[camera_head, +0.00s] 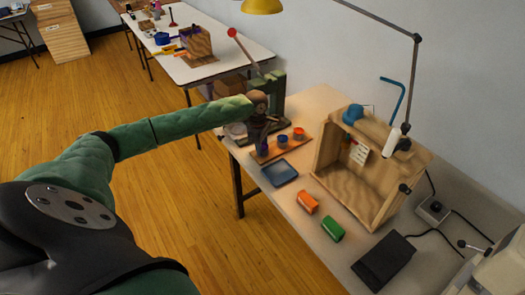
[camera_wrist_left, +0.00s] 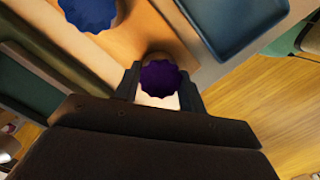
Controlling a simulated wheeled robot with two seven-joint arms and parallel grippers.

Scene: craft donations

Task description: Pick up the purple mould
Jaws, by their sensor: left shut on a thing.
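The purple mould (camera_wrist_left: 160,78) is a small fluted cup between the fingers of my left gripper (camera_wrist_left: 160,98) in the left wrist view. The gripper is shut on it. In the head view my left gripper (camera_head: 263,140) points down at the far left end of the wooden board (camera_head: 268,157), and the mould there is mostly hidden by the gripper. From these views I cannot tell whether the mould is clear of the board. My right gripper is not in view.
A blue mould (camera_head: 282,141) and a red-orange mould (camera_head: 298,133) stand on the board. A blue tray (camera_head: 279,173) lies in front. Orange (camera_head: 307,202) and green (camera_head: 332,231) blocks and an open wooden box (camera_head: 352,185) are to the right. A green press (camera_head: 276,97) stands behind the gripper.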

